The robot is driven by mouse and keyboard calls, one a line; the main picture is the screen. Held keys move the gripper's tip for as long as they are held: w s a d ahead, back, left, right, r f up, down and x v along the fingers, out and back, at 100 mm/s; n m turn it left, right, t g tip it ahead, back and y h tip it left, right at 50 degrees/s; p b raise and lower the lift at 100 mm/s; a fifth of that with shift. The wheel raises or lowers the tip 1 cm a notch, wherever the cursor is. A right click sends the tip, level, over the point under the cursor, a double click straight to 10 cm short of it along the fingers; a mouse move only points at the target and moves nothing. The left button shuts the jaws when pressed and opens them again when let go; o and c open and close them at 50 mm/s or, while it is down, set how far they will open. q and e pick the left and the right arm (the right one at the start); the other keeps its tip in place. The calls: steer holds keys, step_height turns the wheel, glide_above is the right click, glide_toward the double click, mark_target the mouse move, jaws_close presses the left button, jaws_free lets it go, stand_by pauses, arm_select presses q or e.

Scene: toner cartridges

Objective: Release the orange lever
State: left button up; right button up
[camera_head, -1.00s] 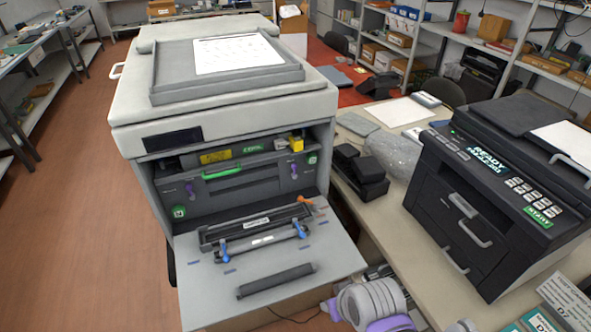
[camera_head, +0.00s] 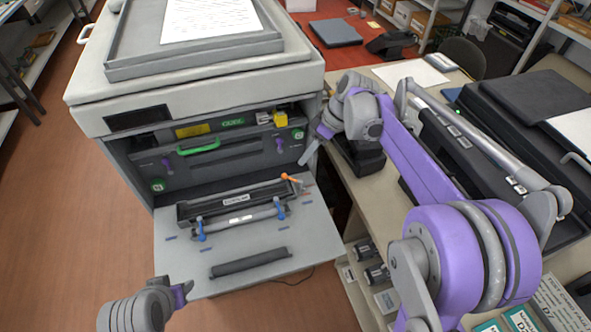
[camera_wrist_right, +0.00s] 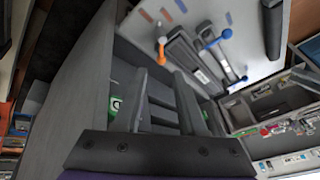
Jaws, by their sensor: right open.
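The orange lever (camera_head: 291,178) sticks up at the right end of the black cartridge unit (camera_head: 235,200) on the printer's open grey door (camera_head: 190,272). In the right wrist view the orange lever (camera_wrist_right: 162,47) is beyond the fingertips, beside the unit. My right gripper (camera_head: 314,143) is at the right edge of the printer opening, above and to the right of the lever, apart from it. In its wrist view the two fingers (camera_wrist_right: 160,84) stand apart with nothing held. My left gripper (camera_head: 182,291) is partly visible at the lower left; its fingers are not clear.
Two blue levers (camera_head: 201,231) sit along the front of the unit. A dark roller (camera_head: 249,262) lies on the door's front part. The printer's side wall and a black device (camera_head: 358,158) on the desk are close to my right gripper.

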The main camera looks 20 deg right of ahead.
steer(key=x, duration=0.9)
steer(key=shift+a+f, duration=0.15)
steer(key=shift+f, duration=0.1)
jaws_close()
